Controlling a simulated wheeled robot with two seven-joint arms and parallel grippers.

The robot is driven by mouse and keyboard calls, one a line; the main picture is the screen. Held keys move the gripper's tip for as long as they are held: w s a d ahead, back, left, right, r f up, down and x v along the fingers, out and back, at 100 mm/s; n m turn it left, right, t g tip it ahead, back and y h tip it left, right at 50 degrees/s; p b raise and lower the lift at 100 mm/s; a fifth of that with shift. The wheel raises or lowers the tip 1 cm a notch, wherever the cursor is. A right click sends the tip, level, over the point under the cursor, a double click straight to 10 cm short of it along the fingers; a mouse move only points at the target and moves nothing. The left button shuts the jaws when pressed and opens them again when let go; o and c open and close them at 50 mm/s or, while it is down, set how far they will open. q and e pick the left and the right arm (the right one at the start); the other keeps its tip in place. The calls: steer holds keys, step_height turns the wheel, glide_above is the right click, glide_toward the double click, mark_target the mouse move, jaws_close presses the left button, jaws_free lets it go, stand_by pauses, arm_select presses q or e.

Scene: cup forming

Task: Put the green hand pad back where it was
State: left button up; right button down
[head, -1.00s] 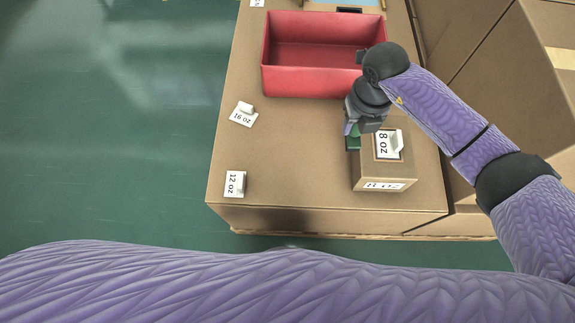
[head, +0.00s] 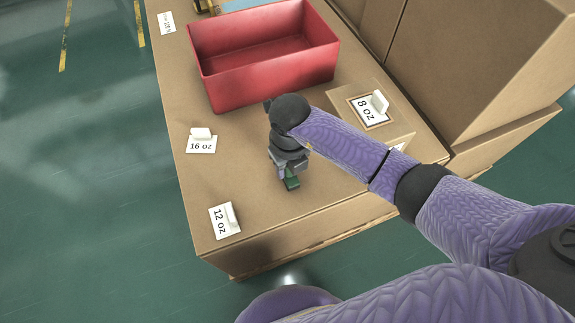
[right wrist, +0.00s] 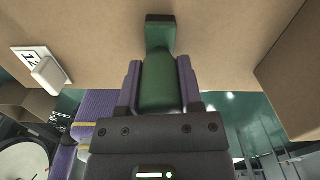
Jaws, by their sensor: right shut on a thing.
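The green hand pad (head: 291,183) is between the fingers of my right gripper (head: 284,170), over the cardboard-coloured table top (head: 245,190). In the right wrist view the pad (right wrist: 160,75) sits between the two purple fingers of the right gripper (right wrist: 160,88), which is shut on it. A dark end of the pad points away from the palm. I cannot tell whether the pad touches the table. My left gripper is not in view.
A red bin (head: 265,70) stands behind the gripper. An "8 oz" box (head: 400,125) is to its right. White "16 oz" (head: 202,142) and "12 oz" (head: 222,220) cards with small blocks are to its left. Large cartons (head: 480,60) stand at the right.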

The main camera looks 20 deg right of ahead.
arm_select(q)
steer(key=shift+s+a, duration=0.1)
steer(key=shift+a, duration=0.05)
arm_select(e)
steer(key=c, duration=0.7)
jaws_free()
steer(key=o, duration=0.4)
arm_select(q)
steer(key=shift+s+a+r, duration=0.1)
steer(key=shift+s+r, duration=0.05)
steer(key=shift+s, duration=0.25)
arm_select(e)
steer(key=shift+o, duration=0.2)
step_height(320, 180, up, 12)
steer(key=p, duration=0.7)
steer(key=shift+r, duration=0.2)
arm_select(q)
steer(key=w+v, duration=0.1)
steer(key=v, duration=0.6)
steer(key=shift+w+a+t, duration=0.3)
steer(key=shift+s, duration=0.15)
arm_select(e)
steer(key=shift+f, duration=0.1)
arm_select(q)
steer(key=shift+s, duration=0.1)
